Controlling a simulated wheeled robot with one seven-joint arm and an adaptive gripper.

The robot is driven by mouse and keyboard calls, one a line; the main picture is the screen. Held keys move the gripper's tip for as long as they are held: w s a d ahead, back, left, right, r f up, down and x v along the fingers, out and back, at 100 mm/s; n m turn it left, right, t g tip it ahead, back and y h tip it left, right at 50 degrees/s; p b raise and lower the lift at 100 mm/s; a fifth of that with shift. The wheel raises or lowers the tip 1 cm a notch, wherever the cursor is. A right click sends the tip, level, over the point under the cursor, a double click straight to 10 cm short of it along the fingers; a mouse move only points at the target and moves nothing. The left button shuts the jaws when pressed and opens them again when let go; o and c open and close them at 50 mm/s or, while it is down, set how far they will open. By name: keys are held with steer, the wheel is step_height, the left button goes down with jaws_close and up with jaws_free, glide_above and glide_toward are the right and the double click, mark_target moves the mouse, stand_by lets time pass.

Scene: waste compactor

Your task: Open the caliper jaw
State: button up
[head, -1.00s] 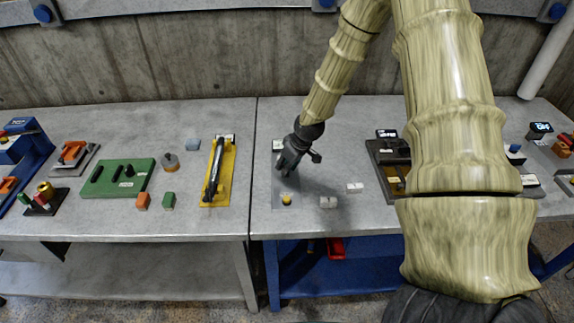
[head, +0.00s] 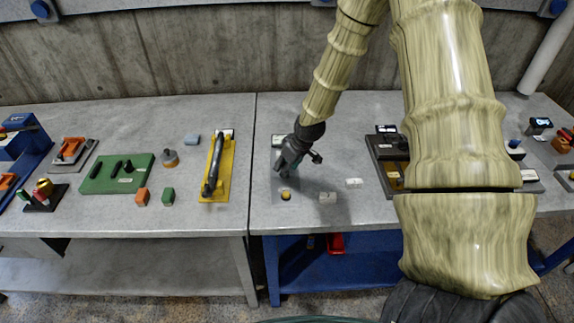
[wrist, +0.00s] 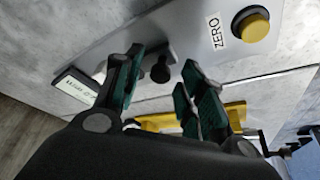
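A grey metal plate (head: 278,190) lies on the bench below my gripper. I take it for the caliper station, but its jaw is hard to make out. In the wrist view the plate (wrist: 185,25) carries a yellow round button (wrist: 255,27) beside a "ZERO" label, and a small black knob (wrist: 160,70). A white label (wrist: 76,88) sits at the far end, its text too small to read. My gripper (wrist: 160,88) is open, its green-padded fingers apart with the knob showing between them. I see no contact. In the head view my gripper (head: 286,166) hangs over the plate.
A yellow base with a black bar (head: 215,170) lies to the left of the plate. A dark fixture (head: 385,160) stands further right, partly behind my arm. A green board (head: 115,175) is further left.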

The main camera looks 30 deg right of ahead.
steer(key=shift+r, duration=0.1)
steer(key=v, duration=1.1)
steer(key=shift+s+r, duration=0.3)
steer(key=shift+r, duration=0.05)
stand_by(0.6)
